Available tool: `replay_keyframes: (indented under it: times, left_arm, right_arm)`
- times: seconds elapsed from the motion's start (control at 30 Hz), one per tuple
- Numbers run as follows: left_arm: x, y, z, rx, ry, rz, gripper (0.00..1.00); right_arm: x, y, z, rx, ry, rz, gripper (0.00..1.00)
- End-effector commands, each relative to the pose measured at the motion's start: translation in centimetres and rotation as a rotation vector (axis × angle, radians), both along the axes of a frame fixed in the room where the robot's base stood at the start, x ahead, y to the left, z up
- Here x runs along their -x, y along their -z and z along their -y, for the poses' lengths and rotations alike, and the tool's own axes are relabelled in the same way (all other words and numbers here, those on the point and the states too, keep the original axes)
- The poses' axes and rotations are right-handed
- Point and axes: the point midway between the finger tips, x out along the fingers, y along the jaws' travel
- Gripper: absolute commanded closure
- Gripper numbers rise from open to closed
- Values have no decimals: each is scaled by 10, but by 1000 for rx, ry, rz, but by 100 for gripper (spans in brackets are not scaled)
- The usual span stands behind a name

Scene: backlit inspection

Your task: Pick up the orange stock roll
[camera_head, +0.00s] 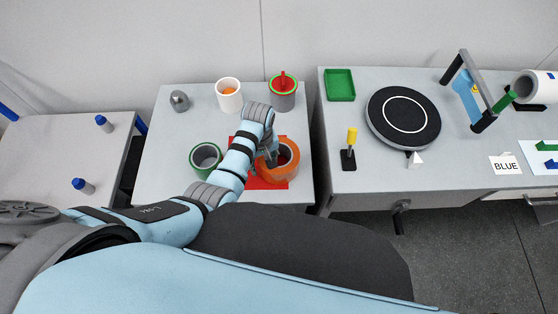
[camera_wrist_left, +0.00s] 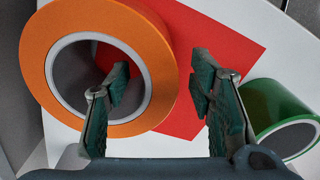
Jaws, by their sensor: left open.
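The orange stock roll (camera_head: 292,166) lies on a red sheet (camera_head: 278,184) on the middle table, with its hole facing up. In the left wrist view, the orange roll (camera_wrist_left: 38,48) fills the upper left, with a pale inner core. My left gripper (camera_head: 271,158) is at the roll's left side, coming from above. In the wrist view, the open fingers (camera_wrist_left: 160,76) are apart: one overlaps the roll's hole and the other is over the red sheet. The near wall of the roll appears between them. Contact cannot be told. My right gripper is not in view.
A green roll (camera_head: 205,158) stands left of my forearm. The right table holds a dark turntable (camera_head: 403,117) and green tray (camera_head: 340,85).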

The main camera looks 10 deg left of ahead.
Motion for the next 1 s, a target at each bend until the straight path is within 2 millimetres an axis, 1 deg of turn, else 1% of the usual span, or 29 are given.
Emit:
replay_keyframes:
  times: [0.07,0.1,0.37,0.4,0.83,0.93,1.0]
  left_arm:
    - [0,-1,0,0,0,0,51]
    - [0,-2,0,0,0,0,57]
    - [0,-2,0,0,0,0,99]
    - [0,-2,0,0,1,0,100]
    - [-1,-4,1,1,1,3,100]
    - [-2,-13,1,1,1,5,100]
    - [-2,-26,1,2,1,6,100]
  right_arm:
    - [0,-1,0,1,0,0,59]
    - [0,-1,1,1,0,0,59]
    - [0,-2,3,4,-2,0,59]
    - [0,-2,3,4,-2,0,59]
    - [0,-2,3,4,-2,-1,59]
    - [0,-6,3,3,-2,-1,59]
    - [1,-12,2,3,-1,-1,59]
